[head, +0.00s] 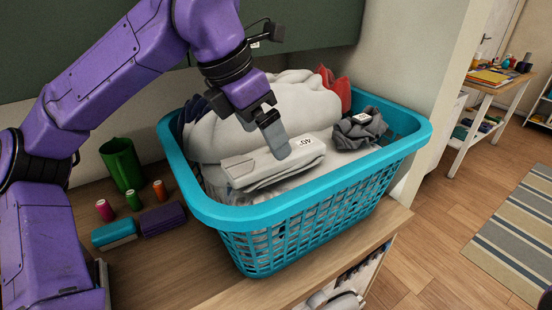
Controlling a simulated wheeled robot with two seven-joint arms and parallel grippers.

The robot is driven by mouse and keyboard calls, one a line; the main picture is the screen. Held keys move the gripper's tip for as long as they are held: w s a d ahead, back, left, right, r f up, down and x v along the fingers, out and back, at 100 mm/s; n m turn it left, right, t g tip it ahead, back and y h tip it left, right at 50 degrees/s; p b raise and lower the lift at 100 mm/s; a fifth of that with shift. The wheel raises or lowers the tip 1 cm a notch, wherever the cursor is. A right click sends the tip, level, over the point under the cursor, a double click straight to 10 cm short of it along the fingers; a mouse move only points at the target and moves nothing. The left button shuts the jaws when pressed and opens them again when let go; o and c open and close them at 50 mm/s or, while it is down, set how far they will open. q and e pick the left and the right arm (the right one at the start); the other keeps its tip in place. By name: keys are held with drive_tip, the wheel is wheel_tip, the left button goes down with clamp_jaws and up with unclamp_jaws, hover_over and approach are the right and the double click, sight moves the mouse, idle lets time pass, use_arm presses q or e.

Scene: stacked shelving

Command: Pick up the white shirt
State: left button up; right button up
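A folded white garment with a black-on-white tag, seemingly the white shirt (255,172), lies near the front inside a blue laundry basket (300,222). A larger, bulky white cloth (300,107) is heaped behind it. My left gripper (277,152) points down over the basket, its grey fingertip at the back edge of the folded shirt, seemingly touching it. Only one finger shows clearly, so its opening is hidden. My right gripper is not in view.
The basket also holds a grey crumpled cloth (360,128) and a red cloth (335,88). On the wooden shelf to the left are a green cup (122,163), small spools and two boxes, one purple (163,219). A wall stands behind; open floor lies right.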

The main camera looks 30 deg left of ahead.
sight(276, 162)
use_arm(q)
drive_tip(key=p+x, duration=0.1)
drive_tip(key=x, duration=0.4)
drive_tip(key=shift+w+d+r, duration=0.1)
drive_tip(key=shift+w+d, duration=0.05)
drive_tip(key=c, duration=1.2)
drive_tip(key=shift+r, duration=0.1)
